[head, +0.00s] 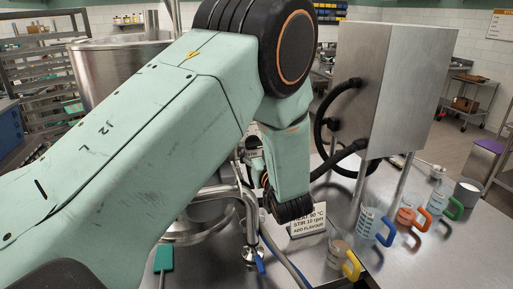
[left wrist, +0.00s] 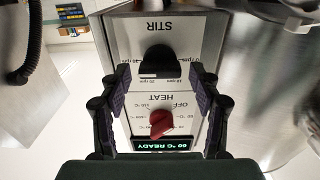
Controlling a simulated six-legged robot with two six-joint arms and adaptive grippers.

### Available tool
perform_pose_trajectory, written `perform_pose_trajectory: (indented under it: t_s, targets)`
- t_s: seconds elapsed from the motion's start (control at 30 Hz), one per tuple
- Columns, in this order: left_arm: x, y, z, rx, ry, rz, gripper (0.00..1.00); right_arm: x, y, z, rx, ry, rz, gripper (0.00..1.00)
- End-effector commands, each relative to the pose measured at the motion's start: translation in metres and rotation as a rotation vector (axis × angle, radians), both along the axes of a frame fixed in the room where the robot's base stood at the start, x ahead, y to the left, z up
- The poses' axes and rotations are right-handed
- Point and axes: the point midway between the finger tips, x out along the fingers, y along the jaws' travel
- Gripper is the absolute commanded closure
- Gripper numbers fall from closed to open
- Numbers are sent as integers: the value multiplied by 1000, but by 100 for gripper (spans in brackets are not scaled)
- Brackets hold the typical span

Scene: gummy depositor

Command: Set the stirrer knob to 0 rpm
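The control panel (left wrist: 190,40) shows upside down in the left wrist view, with STIR printed at the top. The black stirrer knob (left wrist: 158,60) sits below that word, with small rpm labels around it; its exact setting is too small to tell. My left gripper (left wrist: 161,78) is open. Its two fingers are on either side of the panel view, with the knob between them in the picture; I cannot tell whether they touch it. In the head view my left arm hides the panel and most of the gripper. My right gripper is not in view.
A red heat knob (left wrist: 160,122) and a display (left wrist: 163,145) reading 60 °C READY lie close to the stirrer knob. In the head view, a steel box (head: 385,85), a sign (head: 308,221) and several jugs, one blue-handled (head: 370,222), stand right of my arm.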

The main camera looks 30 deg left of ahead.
Motion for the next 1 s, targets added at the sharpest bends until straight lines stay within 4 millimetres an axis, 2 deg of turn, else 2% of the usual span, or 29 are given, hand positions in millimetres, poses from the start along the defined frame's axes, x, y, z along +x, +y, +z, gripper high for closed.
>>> perform_pose_trajectory:
  t_s: [0.07, 0.57, 1.0]
  targets:
    - [0, 0, 0, 0, 0, 0, 47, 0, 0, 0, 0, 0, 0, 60]
    - [1, 2, -1, 0, 1, 0, 88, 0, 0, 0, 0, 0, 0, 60]
    - [1, 2, -2, -75, -88, -1, 88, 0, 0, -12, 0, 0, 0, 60]
